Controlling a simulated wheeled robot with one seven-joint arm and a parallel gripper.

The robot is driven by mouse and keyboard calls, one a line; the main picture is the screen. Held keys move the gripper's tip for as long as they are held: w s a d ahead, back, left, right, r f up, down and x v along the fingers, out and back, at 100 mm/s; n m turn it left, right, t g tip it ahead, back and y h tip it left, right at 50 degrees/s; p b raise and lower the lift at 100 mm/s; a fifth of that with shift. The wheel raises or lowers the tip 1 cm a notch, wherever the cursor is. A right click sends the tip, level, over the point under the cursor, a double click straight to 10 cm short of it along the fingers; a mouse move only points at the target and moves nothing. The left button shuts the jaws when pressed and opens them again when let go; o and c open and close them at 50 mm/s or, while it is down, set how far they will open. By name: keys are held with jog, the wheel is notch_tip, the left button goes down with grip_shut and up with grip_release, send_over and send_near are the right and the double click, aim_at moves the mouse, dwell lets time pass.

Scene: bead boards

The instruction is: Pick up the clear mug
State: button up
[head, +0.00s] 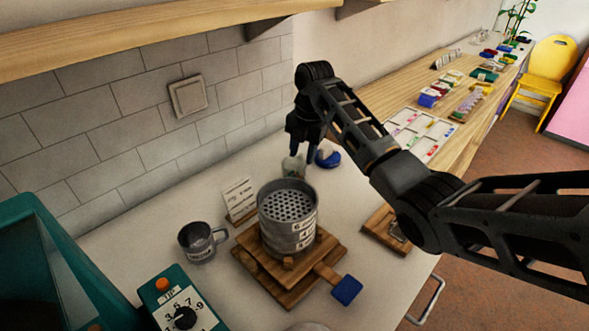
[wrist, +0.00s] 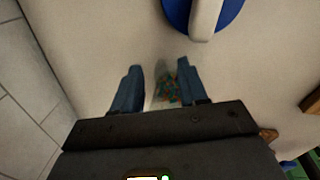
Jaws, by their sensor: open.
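The clear mug (head: 291,167) is a small see-through vessel under my gripper in the head view, partly hidden by the fingers. In the wrist view the clear mug (wrist: 168,88) shows as a see-through shape with red and green bits in it, between the fingers and partly covered by the gripper body. My gripper (head: 303,160) points down over the counter. In the wrist view my gripper (wrist: 159,68) has its two blue-grey fingers apart, one on each side of the mug. I cannot tell whether either finger touches it.
A blue round thing with a white handle (wrist: 205,18) lies close beyond the fingertips. A grey metal mug (head: 198,243), a stack of sieves (head: 288,222) on wooden boards and a small sign (head: 239,200) stand nearer. The tiled wall (head: 150,125) is at the left.

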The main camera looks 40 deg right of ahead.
jog(key=shift+f, duration=0.8)
grip_shut()
